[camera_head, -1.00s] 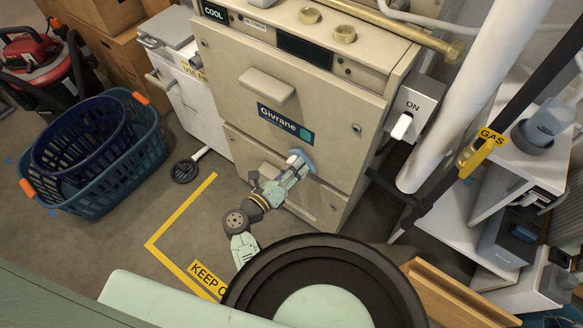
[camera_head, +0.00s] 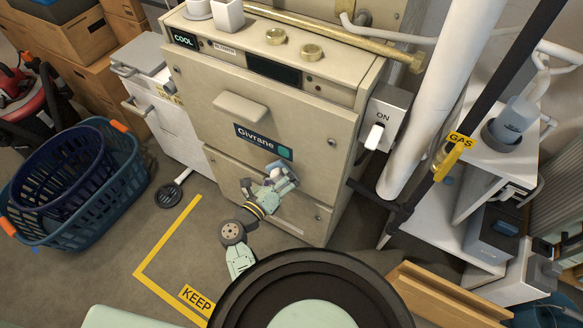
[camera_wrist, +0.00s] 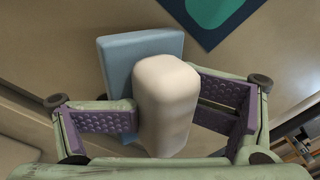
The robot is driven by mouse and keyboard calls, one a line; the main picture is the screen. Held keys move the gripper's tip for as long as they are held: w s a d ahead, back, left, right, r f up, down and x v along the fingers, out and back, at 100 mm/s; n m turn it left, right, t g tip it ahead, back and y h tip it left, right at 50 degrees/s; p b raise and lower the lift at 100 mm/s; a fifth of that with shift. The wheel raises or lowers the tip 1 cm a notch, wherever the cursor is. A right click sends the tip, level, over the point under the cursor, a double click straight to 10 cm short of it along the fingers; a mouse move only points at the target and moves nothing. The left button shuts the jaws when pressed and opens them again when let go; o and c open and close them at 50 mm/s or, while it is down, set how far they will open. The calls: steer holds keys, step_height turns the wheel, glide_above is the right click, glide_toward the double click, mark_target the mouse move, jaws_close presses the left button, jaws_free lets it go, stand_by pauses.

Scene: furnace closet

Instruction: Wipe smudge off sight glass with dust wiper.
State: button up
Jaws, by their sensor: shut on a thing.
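My gripper (camera_head: 282,182) is in front of the tan furnace (camera_head: 240,118), just below its dark blue "Givrane" label (camera_head: 262,140). In the wrist view, the two purple-padded fingers of my gripper (camera_wrist: 168,112) are shut on the dust wiper, with its pale rounded handle (camera_wrist: 165,95) between them. The wiper's flat blue pad (camera_wrist: 135,60) lies beyond the handle, towards the furnace panel. I cannot tell whether the pad touches the panel. I cannot clearly make out the sight glass or a smudge; a dark window (camera_head: 273,70) shows in the upper control strip.
A grey switch box (camera_head: 385,118) marked "ON" and a white pipe (camera_head: 440,90) stand right of the furnace. A black gas pipe with a yellow valve (camera_head: 450,158) is further right. Blue baskets (camera_head: 110,205) sit on the floor at left, beside yellow floor tape (camera_head: 165,235).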

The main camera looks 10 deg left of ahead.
steer(key=shift+n+g, duration=0.3)
steer(key=shift+g, duration=0.2)
steer(key=s+f, duration=0.4)
steer(key=f, duration=0.1)
steer(key=shift+s+a, duration=0.1)
steer(key=shift+a, duration=0.05)
jaws_close()
steer(key=w+a+b, duration=0.2)
steer(key=a, duration=0.5)
steer(key=shift+w+a+r, duration=0.15)
steer(key=shift+w+r, duration=0.1)
steer(key=shift+r, duration=0.15)
steer(key=v, duration=0.6)
steer(key=shift+s+d+f, duration=0.15)
steer(key=shift+d+f, duration=0.1)
steer(key=shift+d, duration=0.05)
